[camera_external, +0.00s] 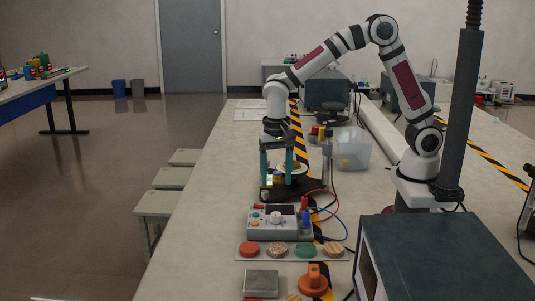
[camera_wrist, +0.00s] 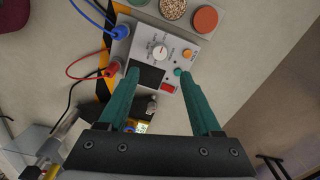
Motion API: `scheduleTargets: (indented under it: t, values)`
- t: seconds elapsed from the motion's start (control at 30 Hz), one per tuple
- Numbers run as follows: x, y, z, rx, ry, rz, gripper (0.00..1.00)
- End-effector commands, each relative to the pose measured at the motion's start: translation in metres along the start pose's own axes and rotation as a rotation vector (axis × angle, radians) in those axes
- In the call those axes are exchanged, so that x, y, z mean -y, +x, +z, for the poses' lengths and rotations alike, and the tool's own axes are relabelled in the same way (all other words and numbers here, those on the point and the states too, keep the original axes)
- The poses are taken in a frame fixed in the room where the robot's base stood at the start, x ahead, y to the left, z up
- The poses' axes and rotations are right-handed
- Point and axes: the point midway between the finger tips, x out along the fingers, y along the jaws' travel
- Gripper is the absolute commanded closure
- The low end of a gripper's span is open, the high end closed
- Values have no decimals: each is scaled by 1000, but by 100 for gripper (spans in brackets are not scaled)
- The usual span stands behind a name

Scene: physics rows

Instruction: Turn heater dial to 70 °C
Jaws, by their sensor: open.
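A grey control box (camera_external: 262,232) stands on the bench in the external view, with a round white dial (camera_external: 276,217) on its face. In the wrist view the box (camera_wrist: 148,42) shows a dial (camera_wrist: 160,52) with a printed scale around it, a dark display and a red switch. The scale figures are too small to read. My gripper (camera_external: 277,178) has green fingers pointing down, above and behind the box. In the wrist view my gripper (camera_wrist: 156,72) is open and empty, its fingers spread below the dial in the picture. Neither finger appears around the dial.
Red and blue plugs with cables (camera_external: 306,217) stand at the box's right. A tray with several round samples (camera_external: 249,250) lies in front. A black round-based device (camera_external: 309,188) is behind the box. A large dark case (camera_external: 440,250) stands at the front right.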

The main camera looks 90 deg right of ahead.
Motion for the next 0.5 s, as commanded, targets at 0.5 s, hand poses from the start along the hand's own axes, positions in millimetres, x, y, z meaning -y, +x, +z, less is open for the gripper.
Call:
scheduleTargets:
  t: [0.5]
  values:
    - [0,-57,0,1,0,0,34]
